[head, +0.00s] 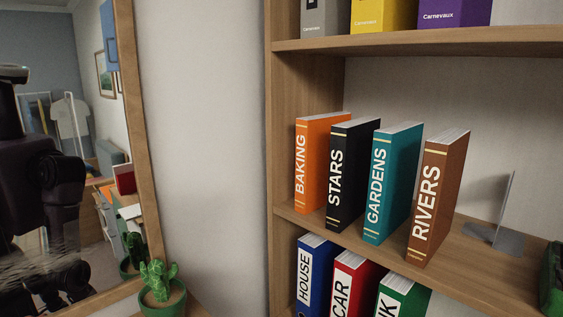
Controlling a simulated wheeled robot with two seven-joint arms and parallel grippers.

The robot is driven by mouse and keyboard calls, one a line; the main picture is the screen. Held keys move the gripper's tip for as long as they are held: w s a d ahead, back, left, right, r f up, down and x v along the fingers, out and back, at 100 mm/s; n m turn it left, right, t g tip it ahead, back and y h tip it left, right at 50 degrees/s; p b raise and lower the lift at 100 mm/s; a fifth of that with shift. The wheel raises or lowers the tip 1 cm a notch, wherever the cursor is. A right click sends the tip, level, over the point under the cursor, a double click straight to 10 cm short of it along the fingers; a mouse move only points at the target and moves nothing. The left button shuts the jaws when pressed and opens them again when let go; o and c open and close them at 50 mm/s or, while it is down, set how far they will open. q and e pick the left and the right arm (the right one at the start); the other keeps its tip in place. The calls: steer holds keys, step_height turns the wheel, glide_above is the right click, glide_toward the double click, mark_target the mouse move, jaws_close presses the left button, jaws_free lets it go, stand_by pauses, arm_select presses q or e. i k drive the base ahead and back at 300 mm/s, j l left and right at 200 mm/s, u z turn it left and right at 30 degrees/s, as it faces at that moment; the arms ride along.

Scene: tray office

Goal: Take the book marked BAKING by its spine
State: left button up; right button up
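The orange book marked BAKING (301,172) stands upright at the left end of the middle shelf (477,273), its spine facing out. The black STARS book (337,183) stands just to its right and overlaps part of its side. No gripper of mine shows directly in front of the shelf. A dark robot shape shows in the mirror at the left, but no gripper can be made out in it.
The GARDENS (377,195) and RIVERS (428,200) books stand further right, before a metal bookend (494,238). More books, such as HOUSE (307,275), stand below. A mirror (130,115) and a potted cactus (160,282) are at the left.

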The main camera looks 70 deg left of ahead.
mark_target(312, 133)
steer(key=u, duration=1.9)
